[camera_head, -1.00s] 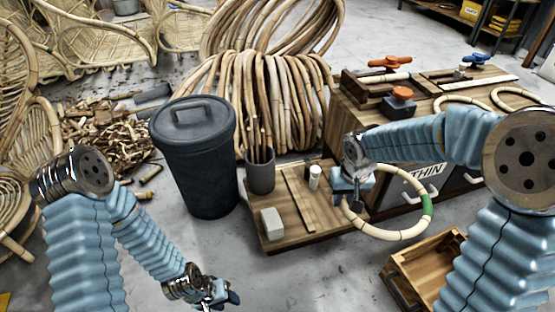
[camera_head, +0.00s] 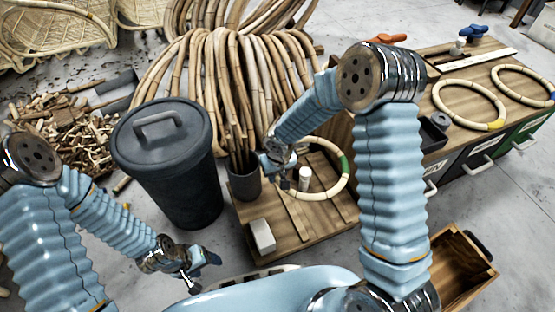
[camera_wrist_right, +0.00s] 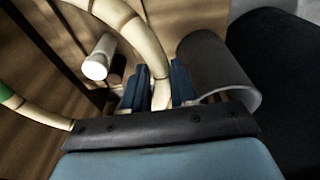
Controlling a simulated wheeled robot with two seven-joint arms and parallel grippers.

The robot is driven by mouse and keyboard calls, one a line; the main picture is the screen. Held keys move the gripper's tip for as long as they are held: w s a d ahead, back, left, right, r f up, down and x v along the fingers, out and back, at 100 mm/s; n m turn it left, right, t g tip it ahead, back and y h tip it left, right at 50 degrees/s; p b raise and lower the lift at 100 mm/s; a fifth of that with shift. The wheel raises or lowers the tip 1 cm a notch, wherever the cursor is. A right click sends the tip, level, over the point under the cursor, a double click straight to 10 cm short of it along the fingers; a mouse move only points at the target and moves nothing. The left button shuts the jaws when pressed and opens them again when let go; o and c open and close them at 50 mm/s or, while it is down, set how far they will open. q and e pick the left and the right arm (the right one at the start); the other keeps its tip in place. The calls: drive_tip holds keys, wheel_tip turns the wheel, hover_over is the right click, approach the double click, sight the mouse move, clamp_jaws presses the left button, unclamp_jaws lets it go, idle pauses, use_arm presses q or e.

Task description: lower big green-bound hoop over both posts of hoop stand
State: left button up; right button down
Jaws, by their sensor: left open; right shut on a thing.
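My right gripper (camera_head: 283,172) is shut on the cream rattan hoop (camera_head: 338,190) with a green binding (camera_head: 344,163). In the right wrist view the hoop (camera_wrist_right: 128,25) passes between the fingers (camera_wrist_right: 158,92). The hoop is above the low wooden stand board (camera_head: 275,212). A white post (camera_head: 304,179) and, in the wrist view, a darker post (camera_wrist_right: 117,70) beside the white one (camera_wrist_right: 98,62) show inside the ring's outline. I cannot tell whether the ring is around them or still above. My left gripper (camera_head: 203,268) is open and empty, over the floor.
A dark pot of rattan sticks (camera_head: 244,182) stands close to my right gripper. A pale block (camera_head: 262,236) is on the board's front. A lidded dark bin (camera_head: 170,165) stands left. Two hoops (camera_head: 470,104) lie on the cabinet top at right. An open wooden box (camera_head: 462,268) is lower right.

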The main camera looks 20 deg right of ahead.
wheel_tip(320, 180, down, 11)
drive_tip(key=b, duration=0.8)
drive_tip(key=shift+f, duration=1.1)
drive_tip(key=c, duration=0.8)
unclamp_jaws()
drive_tip(key=r+p, duration=0.1)
drive_tip(key=r, duration=0.3)
drive_tip(key=s+r+p, duration=0.1)
drive_tip(key=r, duration=0.4)
drive_tip(key=s+r+p, duration=0.1)
drive_tip(key=r, duration=0.3)
drive_tip(key=shift+d+r+p, duration=0.1)
drive_tip(key=shift+r+p, duration=0.25)
drive_tip(key=shift+p, duration=0.05)
